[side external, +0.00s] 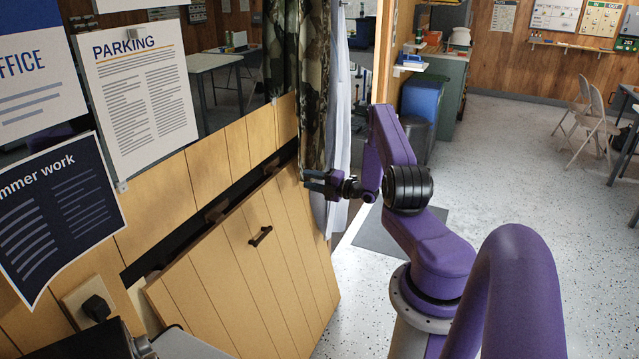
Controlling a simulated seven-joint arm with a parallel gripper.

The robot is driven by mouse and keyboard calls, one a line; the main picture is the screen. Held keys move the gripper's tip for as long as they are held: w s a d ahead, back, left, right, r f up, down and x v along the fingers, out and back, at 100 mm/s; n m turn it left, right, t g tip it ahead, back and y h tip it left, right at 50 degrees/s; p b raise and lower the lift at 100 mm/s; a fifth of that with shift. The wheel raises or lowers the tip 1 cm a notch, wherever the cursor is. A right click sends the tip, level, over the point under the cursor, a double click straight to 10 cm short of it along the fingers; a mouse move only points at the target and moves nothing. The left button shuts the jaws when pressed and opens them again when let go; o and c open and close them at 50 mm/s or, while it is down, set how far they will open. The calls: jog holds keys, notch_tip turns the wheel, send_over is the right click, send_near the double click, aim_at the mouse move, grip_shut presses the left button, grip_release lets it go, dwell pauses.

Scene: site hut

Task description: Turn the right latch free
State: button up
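A slatted wooden panel (262,275) with a small dark handle (260,236) leans out from the matching wooden wall, with a dark gap along its top edge. A small brown block (271,168), perhaps the right latch, shows at the right part of this gap. A similar brown block (215,211) sits further left along it. Their exact shape and turn are too small to tell. My gripper (308,180) is in front of the camouflage curtain, to the right of the right block and apart from it. Its two fingers point left, look spread, and hold nothing visible.
The camouflage curtain (311,80) and a pale cloth (341,130) hang close behind my gripper. A wall socket with a black plug (95,308) is at lower left. Posters cover the wall above. Speckled floor (500,180) is clear to the right, before folding chairs (590,120).

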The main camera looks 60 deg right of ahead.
jog(key=shift+s, duration=1.45)
